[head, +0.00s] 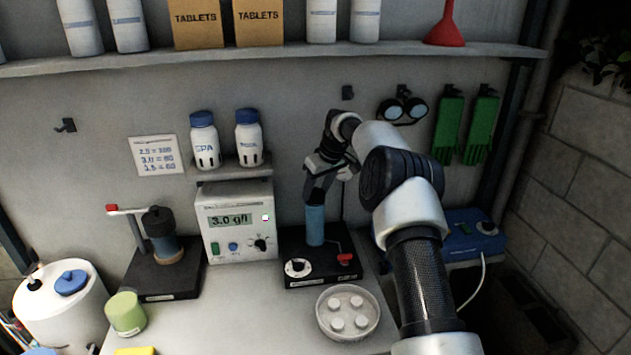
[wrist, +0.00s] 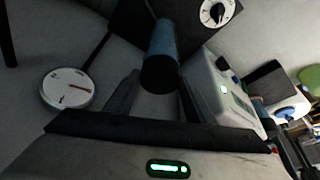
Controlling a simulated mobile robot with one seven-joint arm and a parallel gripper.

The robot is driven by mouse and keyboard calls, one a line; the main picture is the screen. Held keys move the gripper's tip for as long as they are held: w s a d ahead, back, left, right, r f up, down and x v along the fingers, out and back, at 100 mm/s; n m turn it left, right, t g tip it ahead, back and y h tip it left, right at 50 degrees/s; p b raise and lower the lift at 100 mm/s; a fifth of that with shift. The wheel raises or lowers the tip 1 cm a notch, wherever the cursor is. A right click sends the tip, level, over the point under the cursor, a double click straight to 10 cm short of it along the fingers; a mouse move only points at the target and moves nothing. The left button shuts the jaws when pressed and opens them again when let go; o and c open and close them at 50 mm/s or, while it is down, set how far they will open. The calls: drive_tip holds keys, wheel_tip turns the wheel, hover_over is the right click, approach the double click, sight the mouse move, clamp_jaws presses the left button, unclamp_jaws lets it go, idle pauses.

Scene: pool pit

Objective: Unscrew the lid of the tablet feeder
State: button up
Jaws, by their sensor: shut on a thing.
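The tablet feeder is a blue upright tube (head: 315,226) on a black base (head: 300,268) with a white dial and a red lever. My gripper (head: 318,190) is above the tube, pointing down at its top. In the wrist view the blue tube (wrist: 163,38) ends in a dark round lid (wrist: 160,77) between my two fingers. My gripper (wrist: 158,88) is shut on this lid. In the head view the fingers hide most of the lid, and I cannot tell how far it is turned.
A white meter box (head: 237,225) stands left of the feeder. A black stand (head: 163,265) with a dark-capped jar is farther left. A clear dish (head: 348,330) of white tablets is in front. A round gauge (wrist: 68,89) shows in the wrist view. Goggles (head: 402,109) hang behind my arm.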

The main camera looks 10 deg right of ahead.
sight(317, 194)
drive_tip(key=shift+w+n+y, duration=0.1)
drive_tip(key=shift+n+y, duration=0.2)
drive_tip(key=shift+n, duration=0.6)
drive_tip(key=shift+r, duration=2.2)
